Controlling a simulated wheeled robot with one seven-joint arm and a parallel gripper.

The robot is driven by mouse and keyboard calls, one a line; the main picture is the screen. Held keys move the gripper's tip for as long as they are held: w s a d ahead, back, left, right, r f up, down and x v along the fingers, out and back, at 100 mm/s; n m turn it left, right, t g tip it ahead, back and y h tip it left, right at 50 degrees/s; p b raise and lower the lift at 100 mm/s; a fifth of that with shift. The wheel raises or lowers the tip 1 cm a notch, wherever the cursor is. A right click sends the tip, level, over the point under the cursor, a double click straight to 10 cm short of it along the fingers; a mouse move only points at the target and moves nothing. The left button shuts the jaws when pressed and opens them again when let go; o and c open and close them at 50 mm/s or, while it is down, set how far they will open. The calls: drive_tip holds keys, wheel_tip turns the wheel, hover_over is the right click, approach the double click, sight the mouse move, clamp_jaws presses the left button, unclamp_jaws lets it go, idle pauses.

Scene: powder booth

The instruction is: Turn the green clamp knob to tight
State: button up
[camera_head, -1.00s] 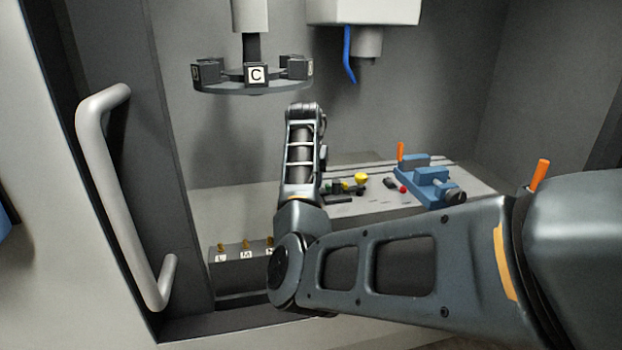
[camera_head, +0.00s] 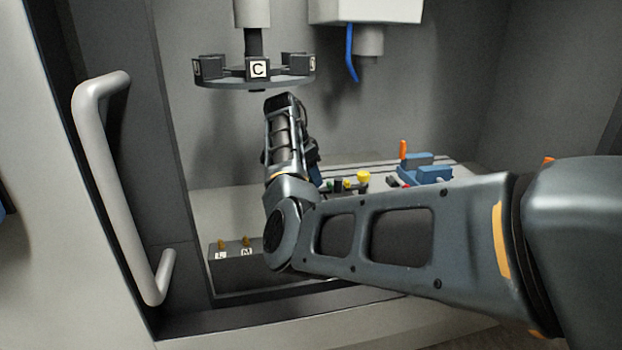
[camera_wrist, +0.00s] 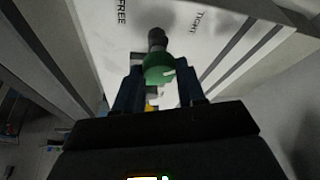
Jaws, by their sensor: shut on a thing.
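In the wrist view the green clamp knob (camera_wrist: 158,66) sits between the two dark fingers of my gripper (camera_wrist: 161,80), which is shut on it. A pale mark shows on the knob's right side. A dark round post (camera_wrist: 157,38) stands just beyond it. The plate behind carries the word FREE (camera_wrist: 121,12) on the left and TIGHT (camera_wrist: 199,21) on the right. The knob's exact setting is hard to read. In the head view my arm hides the fingers and their hold on the knob.
In the head view a blue vise (camera_head: 425,174) with an orange handle (camera_head: 403,149) stands right of my wrist, partly hidden. A yellow knob (camera_head: 363,177) is nearer. A round tool carousel (camera_head: 257,84) hangs above my arm. A grey door handle (camera_head: 120,200) is at left.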

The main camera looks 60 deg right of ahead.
drive_tip(key=shift+m, duration=0.4)
drive_tip(key=o, duration=1.1)
drive_tip(key=shift+c, duration=0.2)
drive_tip(key=shift+w+a+r, duration=0.15)
drive_tip(key=shift+r, duration=0.3)
drive_tip(key=w+a+r+b, duration=0.2)
drive_tip(key=w+a+b, duration=0.2)
drive_tip(key=a, duration=0.7)
drive_tip(key=w, duration=0.2)
drive_tip(key=shift+w, duration=0.35)
